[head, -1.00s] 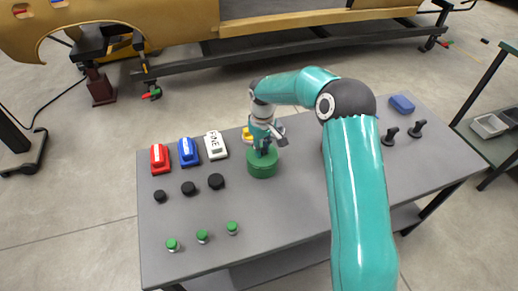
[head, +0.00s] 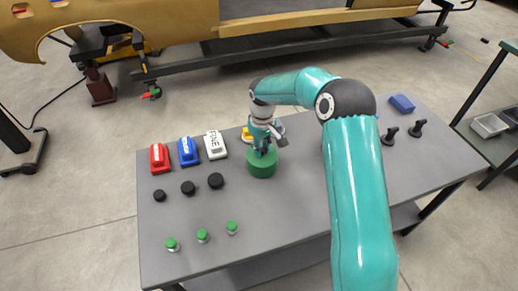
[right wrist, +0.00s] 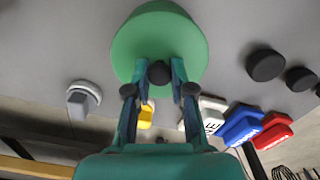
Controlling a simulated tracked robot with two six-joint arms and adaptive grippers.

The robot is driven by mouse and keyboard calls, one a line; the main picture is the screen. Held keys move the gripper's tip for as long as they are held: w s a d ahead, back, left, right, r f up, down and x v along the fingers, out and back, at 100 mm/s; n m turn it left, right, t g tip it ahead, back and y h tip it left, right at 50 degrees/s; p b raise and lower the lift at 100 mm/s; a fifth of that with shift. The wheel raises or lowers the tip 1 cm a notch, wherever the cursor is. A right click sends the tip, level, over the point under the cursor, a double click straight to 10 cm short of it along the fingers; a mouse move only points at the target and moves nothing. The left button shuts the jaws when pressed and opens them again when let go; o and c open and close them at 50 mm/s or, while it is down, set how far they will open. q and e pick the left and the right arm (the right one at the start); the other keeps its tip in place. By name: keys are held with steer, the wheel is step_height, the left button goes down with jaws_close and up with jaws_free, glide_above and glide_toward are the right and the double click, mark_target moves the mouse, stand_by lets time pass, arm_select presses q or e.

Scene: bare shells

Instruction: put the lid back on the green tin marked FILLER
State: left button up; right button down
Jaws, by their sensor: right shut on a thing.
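My right gripper (head: 263,149) points down over the green tin (head: 262,169) in the middle of the table. In the right wrist view, its two fingers (right wrist: 159,76) are shut on the dark knob of the green round lid (right wrist: 160,35). In the head view the lid and tin line up as one green cylinder, with the lid level on or very close to the tin's top. I cannot tell whether they touch all round. No FILLER marking can be read from here. My left gripper is not in view.
Red (head: 159,158), blue (head: 188,151) and white (head: 215,144) blocks stand left of the tin. Several black discs (head: 216,181) and small green-capped jars (head: 231,227) lie nearer. A yellow object (head: 246,134) is behind the gripper. The front middle of the table is clear.

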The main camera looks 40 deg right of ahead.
stand_by(0.3)
steer(key=shift+c, duration=2.4)
jaws_free()
steer(key=shift+o, duration=0.2)
steer(key=shift+s+r, duration=0.1)
steer(key=shift+r+p, duration=2.45)
steer(key=shift+r, duration=0.95)
jaws_close()
